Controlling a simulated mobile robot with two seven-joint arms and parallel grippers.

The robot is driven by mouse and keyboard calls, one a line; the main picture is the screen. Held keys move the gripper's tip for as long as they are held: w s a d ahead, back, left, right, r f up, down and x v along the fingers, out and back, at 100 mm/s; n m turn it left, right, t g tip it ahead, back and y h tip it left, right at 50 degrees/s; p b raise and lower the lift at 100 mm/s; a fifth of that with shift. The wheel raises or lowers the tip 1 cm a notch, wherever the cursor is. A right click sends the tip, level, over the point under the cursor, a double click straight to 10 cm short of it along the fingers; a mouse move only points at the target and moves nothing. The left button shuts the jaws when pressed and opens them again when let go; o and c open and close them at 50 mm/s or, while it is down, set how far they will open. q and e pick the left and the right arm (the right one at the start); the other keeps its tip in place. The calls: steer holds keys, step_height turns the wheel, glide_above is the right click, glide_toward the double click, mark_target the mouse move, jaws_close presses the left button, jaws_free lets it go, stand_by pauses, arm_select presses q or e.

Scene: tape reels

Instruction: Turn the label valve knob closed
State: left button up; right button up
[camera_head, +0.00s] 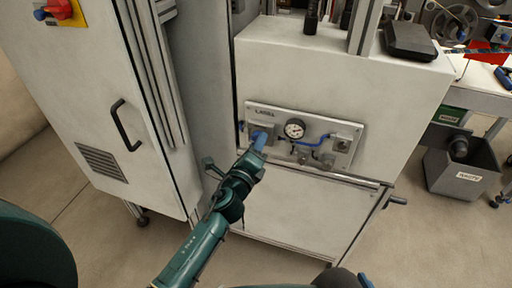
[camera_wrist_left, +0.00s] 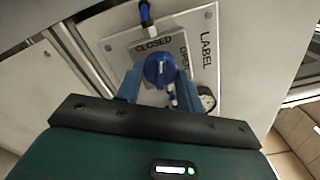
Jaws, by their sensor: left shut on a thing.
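The label valve panel (camera_head: 283,113) is a grey plate marked LABEL on the front of a white machine. In the left wrist view its plate (camera_wrist_left: 203,22) carries the words CLOSED and OPEN beside a round blue knob (camera_wrist_left: 160,70) with a white mark. The mark points roughly toward the lettering; its exact setting is hard to tell. My left gripper (camera_head: 260,140) is at the panel's left part, its blue fingers hiding the knob in the head view. In the wrist view the left gripper's fingers (camera_wrist_left: 160,88) are shut on the knob's two sides. My right gripper (camera_head: 364,281) barely shows at the bottom edge.
A round gauge (camera_head: 294,129) and blue tubing (camera_head: 313,141) lie just right of the knob. A rail (camera_head: 340,178) runs below the panel. A tall cabinet (camera_head: 80,90) with a black handle stands left. A grey waste bin (camera_head: 461,168) is on the right.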

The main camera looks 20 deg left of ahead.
arm_select(q)
steer(key=shift+n, duration=1.9)
steer(key=o, duration=1)
steer(key=s+b, duration=0.1)
steer(key=s, duration=0.6)
steer(key=shift+s+a, duration=0.1)
steer(key=shift+s, duration=0.15)
